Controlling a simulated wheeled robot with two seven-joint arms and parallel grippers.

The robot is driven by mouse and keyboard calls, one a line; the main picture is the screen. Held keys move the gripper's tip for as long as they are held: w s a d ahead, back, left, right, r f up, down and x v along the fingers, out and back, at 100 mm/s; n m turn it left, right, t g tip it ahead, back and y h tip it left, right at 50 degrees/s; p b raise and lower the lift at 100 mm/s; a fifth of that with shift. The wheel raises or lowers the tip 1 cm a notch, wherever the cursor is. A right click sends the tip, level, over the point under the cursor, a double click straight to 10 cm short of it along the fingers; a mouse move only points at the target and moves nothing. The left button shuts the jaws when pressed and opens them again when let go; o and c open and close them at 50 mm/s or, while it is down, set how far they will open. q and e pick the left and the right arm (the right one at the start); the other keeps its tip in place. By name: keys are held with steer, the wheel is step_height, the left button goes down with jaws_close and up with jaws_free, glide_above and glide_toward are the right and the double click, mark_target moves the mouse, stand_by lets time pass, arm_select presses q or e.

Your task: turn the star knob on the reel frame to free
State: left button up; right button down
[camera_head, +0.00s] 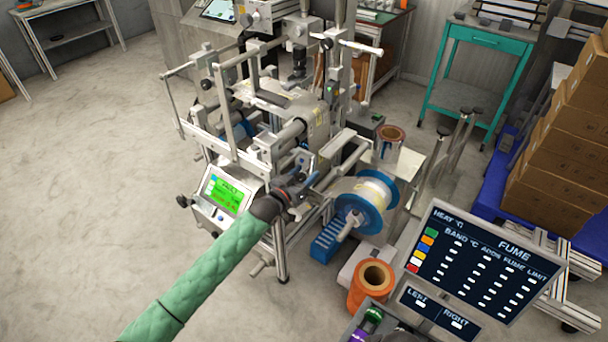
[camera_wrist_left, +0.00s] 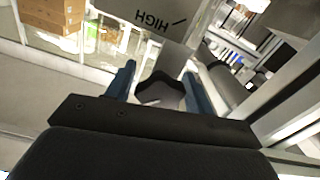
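The reel frame (camera_head: 262,155) is a grey metal machine with rollers and posts, left of centre in the head view. My left gripper (camera_head: 304,182) is at its front right side. In the left wrist view, a dark lobed knob (camera_wrist_left: 160,88), apparently the star knob, sits between the two blue fingers of my left gripper (camera_wrist_left: 160,80). The knob nearly fills the gap; I cannot tell whether both fingers press on it. In the head view I cannot make out the knob at the gripper. My right gripper is out of view.
A blue-flanged reel (camera_head: 367,203) stands right of my left gripper. A green-lit screen (camera_head: 227,195) is on the machine's front left. An orange roll (camera_head: 372,286) and a dark FUME panel (camera_head: 484,262) are at lower right. The floor at left is clear.

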mark_target(299, 180)
arm_select(q)
steer(key=shift+o, duration=0.5)
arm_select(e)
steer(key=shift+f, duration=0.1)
arm_select(q)
steer(key=shift+s+a+f, duration=0.1)
steer(key=shift+s+a, duration=0.1)
steer(key=shift+s, duration=0.05)
steer(key=b+v, duration=0.1)
steer(key=v, duration=0.5)
steer(key=shift+s+a, duration=0.35)
steer(key=shift+s, duration=0.15)
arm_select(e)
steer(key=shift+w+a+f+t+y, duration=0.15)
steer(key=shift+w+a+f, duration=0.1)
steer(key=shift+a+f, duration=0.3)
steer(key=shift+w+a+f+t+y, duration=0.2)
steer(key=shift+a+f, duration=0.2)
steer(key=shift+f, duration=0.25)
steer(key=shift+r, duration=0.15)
arm_select(q)
steer(key=shift+b, duration=0.3)
